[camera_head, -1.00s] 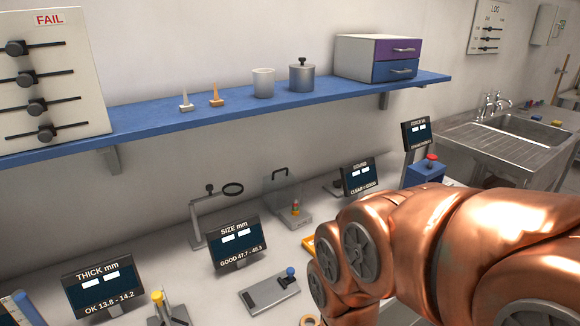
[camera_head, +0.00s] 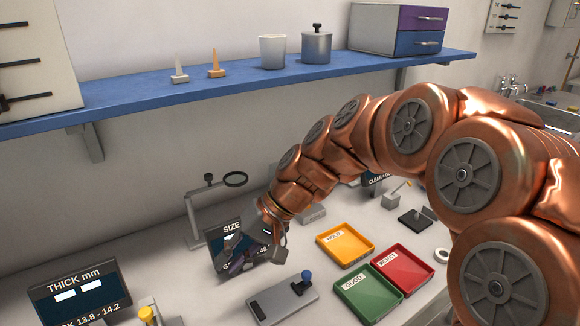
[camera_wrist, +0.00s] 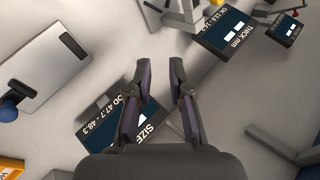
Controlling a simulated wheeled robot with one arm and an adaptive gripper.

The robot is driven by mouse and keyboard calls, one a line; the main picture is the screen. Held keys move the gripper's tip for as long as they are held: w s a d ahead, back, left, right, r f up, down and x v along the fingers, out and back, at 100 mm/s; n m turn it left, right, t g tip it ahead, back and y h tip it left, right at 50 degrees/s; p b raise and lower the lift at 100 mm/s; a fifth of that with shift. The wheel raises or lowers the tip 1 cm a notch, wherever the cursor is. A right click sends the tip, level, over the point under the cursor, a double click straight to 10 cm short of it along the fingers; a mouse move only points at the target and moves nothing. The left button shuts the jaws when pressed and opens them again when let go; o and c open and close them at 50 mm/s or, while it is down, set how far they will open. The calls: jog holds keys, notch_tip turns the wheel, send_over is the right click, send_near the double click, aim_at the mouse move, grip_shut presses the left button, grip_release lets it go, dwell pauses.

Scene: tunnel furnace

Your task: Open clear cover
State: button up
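The clear cover is not visible now, as my arm blocks that part of the bench. A small piece of what seems to be its grey base (camera_head: 313,214) shows just behind my wrist. My gripper (camera_head: 257,262) hangs low in front of the SIZE display (camera_head: 228,228), to the left of that base. In the wrist view my gripper (camera_wrist: 157,64) has its two fingers apart with nothing between them, above the bench and the SIZE display (camera_wrist: 143,122).
A magnifier on a stand (camera_head: 193,218) stands left of my gripper. A grey plate with a blue knob (camera_head: 283,299) lies in front. Yellow (camera_head: 364,258), green (camera_head: 390,286) and red (camera_head: 424,278) trays lie to the right. A blue shelf (camera_head: 140,106) runs above.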

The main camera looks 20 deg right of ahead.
jog(key=w+d+m+t+y+b, duration=0.2)
jog(key=w+d+t+y+b, duration=0.1)
jog(key=w, duration=0.9)
jog(key=w+d+f+m+t+h+b, duration=0.1)
jog(key=w+d+m+t+b, duration=0.4)
jog(key=w+d, duration=0.7)
jog(key=w+d+f+m+t+h+b, duration=0.1)
jog(key=w+d+f+m+t, duration=0.15)
jog(key=w+d+t, duration=0.9)
jog(key=shift+w+d+r+m+g+p, duration=0.15)
jog(key=shift+w+g, duration=0.2)
jog(key=shift+g, duration=0.55)
jog(key=shift+w+d+g+p, duration=0.1)
jog(key=shift+w+g, duration=0.3)
jog(key=shift+g, duration=0.55)
jog(key=shift+w+d+r+m+g+p, duration=0.15)
jog(key=shift+w+g, duration=0.2)
jog(key=shift+g, duration=0.55)
jog(key=shift+a+f, duration=0.1)
jog(key=shift+y, duration=0.3)
grip_shut()
